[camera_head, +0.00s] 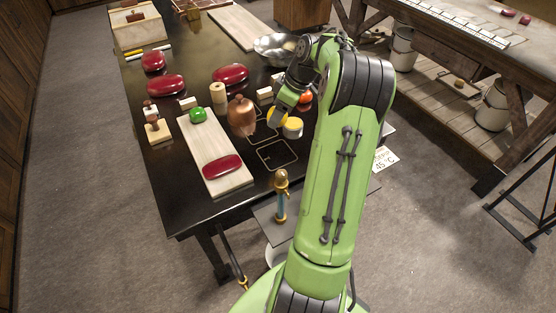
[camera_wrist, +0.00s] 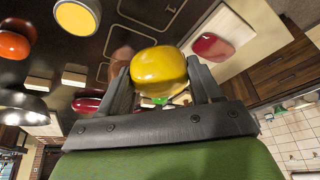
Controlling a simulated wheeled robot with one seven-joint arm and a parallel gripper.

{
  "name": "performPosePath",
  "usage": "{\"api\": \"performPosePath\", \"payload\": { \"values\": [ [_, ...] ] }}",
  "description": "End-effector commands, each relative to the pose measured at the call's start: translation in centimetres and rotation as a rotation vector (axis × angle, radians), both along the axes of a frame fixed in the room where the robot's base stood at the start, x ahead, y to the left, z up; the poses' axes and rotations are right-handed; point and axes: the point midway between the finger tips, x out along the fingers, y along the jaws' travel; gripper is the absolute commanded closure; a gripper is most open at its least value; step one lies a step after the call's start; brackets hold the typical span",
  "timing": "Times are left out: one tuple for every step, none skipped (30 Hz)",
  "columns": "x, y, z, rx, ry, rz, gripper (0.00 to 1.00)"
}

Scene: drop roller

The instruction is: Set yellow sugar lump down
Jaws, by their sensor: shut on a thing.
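The yellow sugar lump (camera_wrist: 158,68) is a glossy rounded lump held between the two fingers of my gripper (camera_wrist: 160,85) in the wrist view. In the head view the yellow lump (camera_head: 277,117) shows at the fingertips of my gripper (camera_head: 279,112), over the right part of the black table (camera_head: 200,205), beside a copper pot (camera_head: 241,116). My gripper is shut on the lump. I cannot tell whether the lump touches the table. My arm hides part of the table's right side.
A yellow-topped round tin (camera_head: 293,128) and an orange-red lump (camera_head: 305,97) are close by. Pale square outlines (camera_head: 278,154) mark the table. A wooden board (camera_head: 212,150) bears a green lump (camera_head: 197,115) and a red lump (camera_head: 222,168). A metal bowl (camera_head: 275,46) stands behind.

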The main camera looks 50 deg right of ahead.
Motion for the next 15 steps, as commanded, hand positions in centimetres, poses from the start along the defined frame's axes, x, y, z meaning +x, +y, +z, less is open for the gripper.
{"api": "performPosePath", "payload": {
  "values": [
    [0.0,0.0,-1.6,0.0,0.0,0.0,0.7],
    [0.0,0.0,-2.1,0.0,0.0,0.0,0.7],
    [0.0,0.0,-2.8,-0.001,0.0,0.0,0.7],
    [0.0,0.0,-3.1,0.0,0.0,0.0,0.7],
    [0.0,0.0,-3.4,0.0,0.0,0.0,0.7],
    [0.0,0.0,-3.7,-0.001,0.0,0.0,0.7],
    [0.0,0.0,-3.8,0.0,0.0,0.0,0.7],
    [0.0,0.0,-4.1,0.0,0.0,0.0,0.7],
    [0.0,0.0,-4.6,0.002,0.002,0.0,0.7],
    [-0.1,0.1,-5.2,0.004,0.003,0.0,0.7],
    [0.0,0.1,-5.9,0.003,0.002,-0.001,0.7],
    [-0.1,0.1,-6.8,0.003,0.003,0.001,0.7],
    [0.0,0.1,-7.3,0.003,0.002,-0.001,0.7],
    [0.0,0.1,-7.8,0.003,0.002,-0.001,0.7],
    [0.0,0.1,-8.4,0.003,0.001,0.001,0.7]
  ]
}}
